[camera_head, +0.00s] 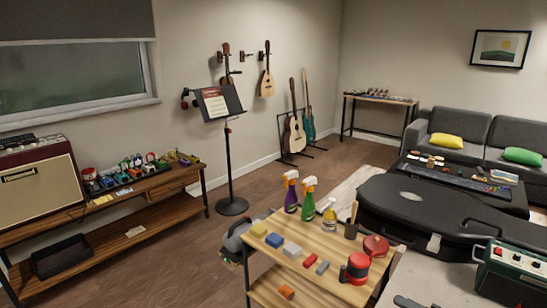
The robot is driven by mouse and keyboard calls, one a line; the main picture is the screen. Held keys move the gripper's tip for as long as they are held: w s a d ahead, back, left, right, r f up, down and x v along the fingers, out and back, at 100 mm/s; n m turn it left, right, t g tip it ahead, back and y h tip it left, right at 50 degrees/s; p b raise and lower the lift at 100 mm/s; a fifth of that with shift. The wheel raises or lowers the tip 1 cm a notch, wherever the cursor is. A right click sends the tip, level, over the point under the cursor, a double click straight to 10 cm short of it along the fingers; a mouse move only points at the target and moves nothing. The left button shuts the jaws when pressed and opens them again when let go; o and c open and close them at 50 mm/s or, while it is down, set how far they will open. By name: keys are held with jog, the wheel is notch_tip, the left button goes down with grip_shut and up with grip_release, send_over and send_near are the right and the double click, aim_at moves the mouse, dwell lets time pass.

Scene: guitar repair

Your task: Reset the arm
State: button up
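My gripper does not show in the head camera view, and I cannot make out any of my arm's links. Nothing in this frame tells whether the gripper is open or shut, or whether it holds anything.
A wooden cart (308,247) in front holds spray bottles (308,197), small blocks and red tins (358,266). A black guitar case (425,210) lies at right, near a green amplifier (512,268). A music stand (230,150) stands beyond. Open floor (190,248) lies left of the cart.

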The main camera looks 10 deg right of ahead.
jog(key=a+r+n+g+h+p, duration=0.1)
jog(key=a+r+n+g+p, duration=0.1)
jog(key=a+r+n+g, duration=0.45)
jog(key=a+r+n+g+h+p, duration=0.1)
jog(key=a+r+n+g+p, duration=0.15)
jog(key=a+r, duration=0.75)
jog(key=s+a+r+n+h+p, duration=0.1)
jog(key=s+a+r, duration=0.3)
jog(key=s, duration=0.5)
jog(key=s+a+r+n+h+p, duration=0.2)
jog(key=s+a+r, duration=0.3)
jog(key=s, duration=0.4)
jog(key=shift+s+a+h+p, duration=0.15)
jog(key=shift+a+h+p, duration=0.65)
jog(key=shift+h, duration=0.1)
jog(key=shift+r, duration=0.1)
